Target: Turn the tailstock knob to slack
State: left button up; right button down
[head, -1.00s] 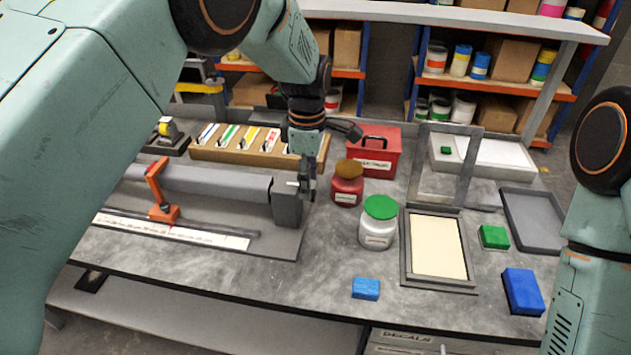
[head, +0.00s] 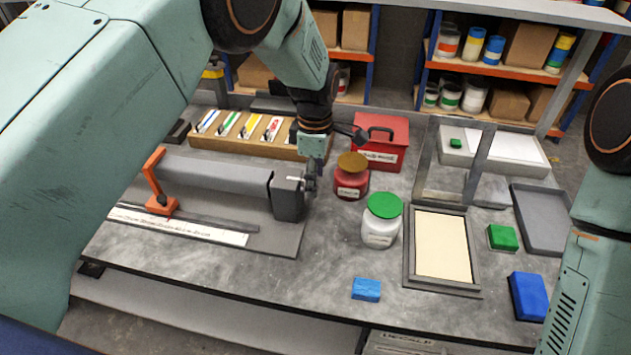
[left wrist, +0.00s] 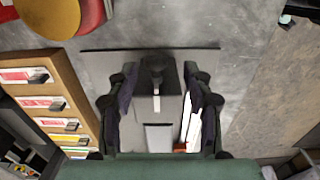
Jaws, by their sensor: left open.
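The tailstock (head: 288,197) is a dark grey block at the right end of a long grey bar on the bench fixture. Its knob, on the right end face, is mostly hidden by my gripper in the head view. My left gripper (head: 312,178) is at that end face, pointing down. In the left wrist view, the dark knob (left wrist: 156,68) with a pale pointer (left wrist: 156,103) lies between the open fingers of my left gripper (left wrist: 160,84). Gaps show on both sides; contact cannot be told. My right gripper is out of the head view.
A red jar (head: 351,180), a white jar with green lid (head: 382,222) and a red box (head: 380,145) stand right of the tailstock. A wooden card rack (head: 205,145) is behind. An orange clamp (head: 158,186) stands left. Front bench is mostly clear.

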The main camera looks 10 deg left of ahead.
pick_arm(q)
jog(key=shift+w+a+f, duration=0.1)
jog(key=shift+w+f, duration=0.1)
jog(key=shift+f, duration=0.7)
jog(key=shift+w+a+f, duration=0.1)
jog(key=shift+w+f, duration=0.1)
jog(key=shift+f, duration=0.7)
jog(key=shift+s+d+r, duration=0.1)
jog(key=shift+s+r, duration=0.1)
jog(key=shift+s, duration=0.05)
jog(key=shift+s+r, duration=0.1)
jog(key=shift+c, duration=0.8)
jog(key=shift+w+f, duration=0.2)
jog(key=shift+w, duration=0.05)
jog(key=c, duration=0.5)
grip_shut()
